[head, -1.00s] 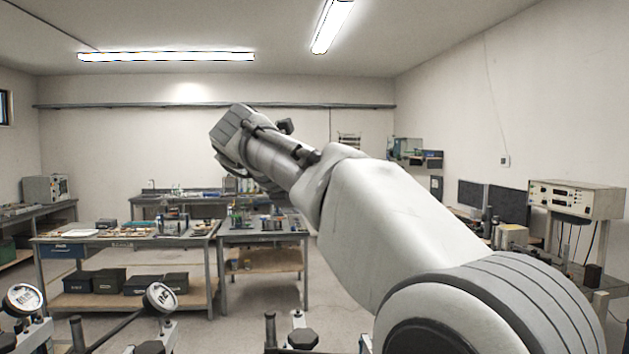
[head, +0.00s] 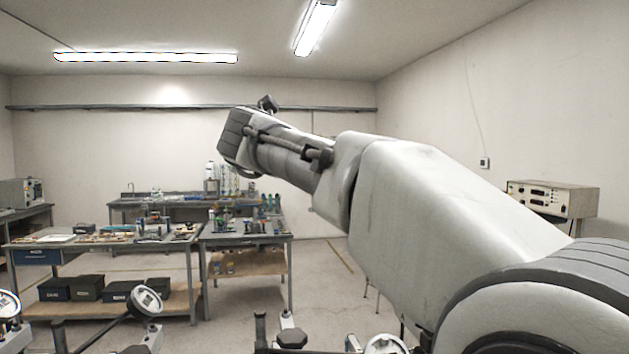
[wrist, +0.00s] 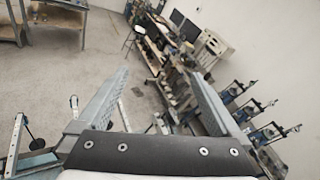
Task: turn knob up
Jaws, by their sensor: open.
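At the bottom edge of the head view several lever frames show only their tops, with a black faceted knob (head: 291,338) and a rod with a round white-faced disc (head: 146,302). I cannot tell which part is the knob of the task. In the wrist view several lever frames (wrist: 240,95) stand at the right, and part of another frame (wrist: 20,145) is at the lower left. My gripper (wrist: 155,75) is open and empty, its two fingers wide apart above the floor and apart from the frames. In the head view my arm reaches up and left, and its fingers are hidden.
A workbench (head: 100,243) with tools and dark boxes stands at the left, with a smaller bench (head: 245,236) beside it. A grey instrument box (head: 552,198) is at the right. Bare floor (head: 330,270) lies between the benches and my arm.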

